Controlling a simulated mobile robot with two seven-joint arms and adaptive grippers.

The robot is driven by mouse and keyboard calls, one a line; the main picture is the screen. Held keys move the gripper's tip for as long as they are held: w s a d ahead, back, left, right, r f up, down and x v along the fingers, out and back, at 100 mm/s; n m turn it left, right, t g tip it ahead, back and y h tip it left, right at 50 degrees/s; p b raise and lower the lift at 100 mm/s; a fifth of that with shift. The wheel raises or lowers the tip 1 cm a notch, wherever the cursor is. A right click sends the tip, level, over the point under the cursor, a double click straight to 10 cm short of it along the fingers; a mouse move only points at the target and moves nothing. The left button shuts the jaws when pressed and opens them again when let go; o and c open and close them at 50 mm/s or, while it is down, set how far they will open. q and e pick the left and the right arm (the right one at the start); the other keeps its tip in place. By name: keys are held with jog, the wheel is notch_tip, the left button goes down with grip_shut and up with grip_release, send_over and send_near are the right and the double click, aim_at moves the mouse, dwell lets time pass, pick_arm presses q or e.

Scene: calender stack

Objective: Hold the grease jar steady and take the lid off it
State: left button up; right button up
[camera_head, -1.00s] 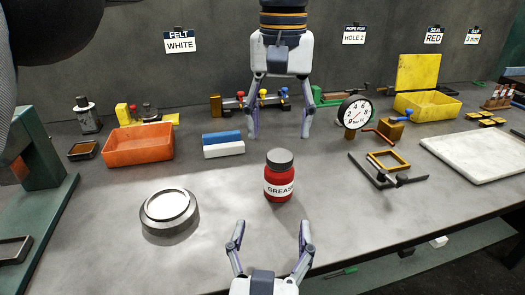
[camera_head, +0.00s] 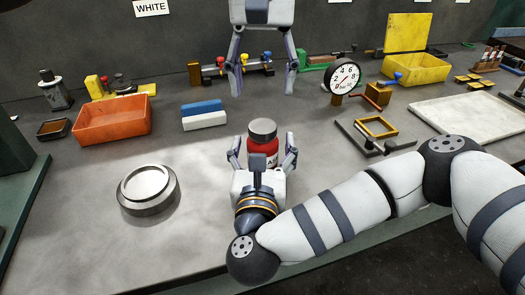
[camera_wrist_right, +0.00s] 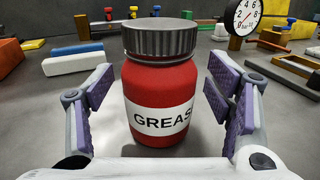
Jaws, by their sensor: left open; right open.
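The red grease jar (camera_head: 266,147) stands upright on the bench, with its dark grey ribbed lid (camera_head: 262,129) on. In the right wrist view the jar (camera_wrist_right: 160,90) with its "GREAS" label stands between the purple-padded fingers, and its lid (camera_wrist_right: 160,38) is seated on top. My right gripper (camera_head: 263,145) is open, with one finger on each side of the jar's body; gaps show between pads and jar in the right wrist view (camera_wrist_right: 165,105). My left gripper (camera_head: 262,90) is open and empty, above and behind the jar, pointing down.
A round metal disc (camera_head: 148,188) lies left of the jar. An orange tray (camera_head: 113,121), blue and white blocks (camera_head: 204,115), a dial gauge (camera_head: 343,75) and a small frame fixture (camera_head: 375,130) stand around it. Bare bench lies between disc and jar.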

jog(key=shift+w, duration=0.35)
